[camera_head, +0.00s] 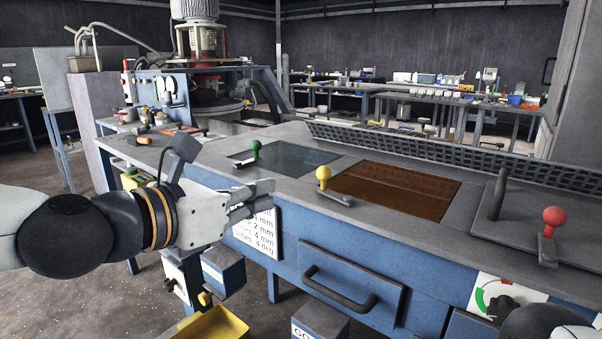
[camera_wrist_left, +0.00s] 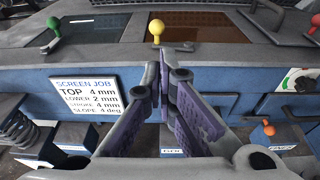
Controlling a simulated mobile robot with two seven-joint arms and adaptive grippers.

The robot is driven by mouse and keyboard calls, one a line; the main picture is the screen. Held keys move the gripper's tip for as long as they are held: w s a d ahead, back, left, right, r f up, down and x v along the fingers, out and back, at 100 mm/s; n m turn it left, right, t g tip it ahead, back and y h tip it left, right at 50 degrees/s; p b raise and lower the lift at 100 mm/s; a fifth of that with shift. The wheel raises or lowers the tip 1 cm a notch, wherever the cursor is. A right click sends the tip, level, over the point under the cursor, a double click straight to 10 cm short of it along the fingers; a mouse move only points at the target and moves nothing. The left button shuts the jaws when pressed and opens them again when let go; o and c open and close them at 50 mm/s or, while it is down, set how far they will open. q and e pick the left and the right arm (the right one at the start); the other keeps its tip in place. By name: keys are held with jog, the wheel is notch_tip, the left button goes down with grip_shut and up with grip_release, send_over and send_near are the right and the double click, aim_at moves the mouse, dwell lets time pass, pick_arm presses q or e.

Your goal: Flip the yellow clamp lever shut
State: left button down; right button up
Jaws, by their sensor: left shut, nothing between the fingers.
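The yellow clamp lever (camera_head: 323,174) has a round yellow ball knob on a small metal base plate. It stands up at the front edge of the grey screen deck, between the two window panels. It also shows in the left wrist view (camera_wrist_left: 156,28), straight beyond the fingertips. My left gripper (camera_head: 268,190) is shut and empty. It hangs in front of the blue machine's face, to the left of the yellow lever and apart from it. The left wrist view shows its fingers (camera_wrist_left: 163,76) close together. My right gripper is not in view.
A green-knobbed lever (camera_head: 254,150) stands left of the yellow one, and a red-knobbed lever (camera_head: 553,217) stands at the right. A dark drawer handle (camera_head: 340,298) sticks out below. A perforated rail (camera_head: 420,150) runs along the deck's back.

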aim_at(322, 174)
pick_arm(q)
jog(key=shift+w+r, duration=0.1)
jog(key=shift+r, duration=0.3)
jog(key=b+x, duration=0.1)
jog(key=x, duration=1.3)
jog(key=shift+r, duration=0.1)
